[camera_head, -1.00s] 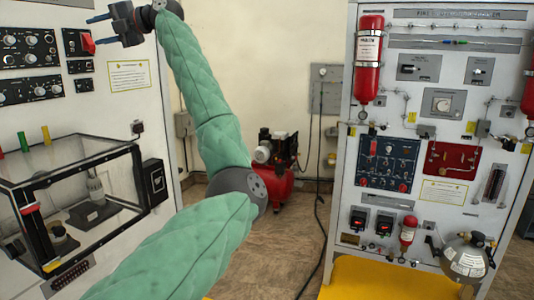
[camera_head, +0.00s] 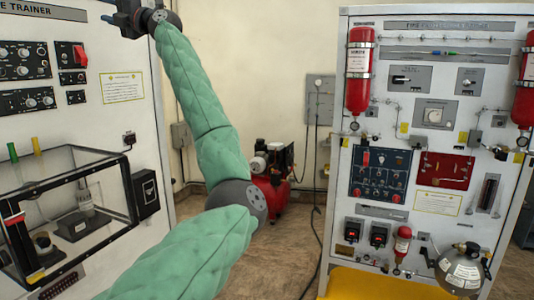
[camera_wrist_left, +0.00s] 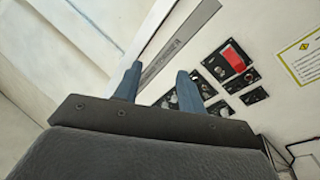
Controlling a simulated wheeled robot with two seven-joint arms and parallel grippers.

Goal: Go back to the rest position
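My left gripper (camera_head: 112,18) is at the top left of the head view, raised in front of the upper part of the left trainer panel (camera_head: 110,65). In the left wrist view its two blue fingers (camera_wrist_left: 158,82) stand apart with nothing between them, so it is open and empty. The red switch (camera_head: 80,55) on the panel is below and left of the gripper, apart from it. It also shows in the left wrist view (camera_wrist_left: 235,55), beyond the fingers. My right gripper is not in view.
A clear box (camera_head: 75,160) juts from the left panel, below my arm. A fire trainer panel (camera_head: 400,210) with red extinguishers (camera_head: 359,75) stands at right. A red compressor (camera_head: 272,195) sits on the floor between them.

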